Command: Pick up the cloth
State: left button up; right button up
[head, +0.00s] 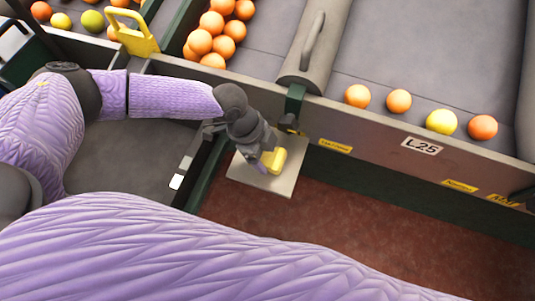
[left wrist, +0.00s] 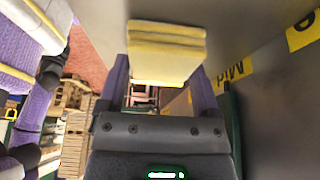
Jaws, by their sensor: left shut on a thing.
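The cloth is a folded yellow pad (head: 275,160) at a small light grey plate beside the conveyor's side wall. My left gripper (head: 266,162) reaches down to it from the left in the head view. In the left wrist view the cloth (left wrist: 167,52) shows as a stack of yellow layers between the two purple fingers of my left gripper (left wrist: 165,75). The fingers are shut on it. Whether the cloth still touches the plate cannot be told. My right gripper is in neither view.
The small plate (head: 287,184) juts out below the conveyor wall marked L25 (head: 421,146). Oranges lie on the belt (head: 400,45) and in a heap (head: 213,35) at the top. A yellow handle-like piece (head: 135,38) stands at upper left. The reddish floor (head: 330,225) is clear.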

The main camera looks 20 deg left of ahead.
aim_at(264, 161)
pick_arm(q)
jog(key=shift+c, duration=0.4)
jog(key=shift+r, duration=0.25)
notch_tip(264, 161, up, 6)
jog(key=p, duration=0.4)
jog(key=shift+s+r, duration=0.15)
jog(key=shift+r, duration=0.1)
jog(key=shift+s+r, duration=0.25)
jog(key=shift+s, duration=0.25)
jog(key=s+p, duration=0.5)
jog(key=s, duration=1.3)
jog(key=shift+s+a+f, duration=0.2)
jog(key=shift+s+a, duration=0.15)
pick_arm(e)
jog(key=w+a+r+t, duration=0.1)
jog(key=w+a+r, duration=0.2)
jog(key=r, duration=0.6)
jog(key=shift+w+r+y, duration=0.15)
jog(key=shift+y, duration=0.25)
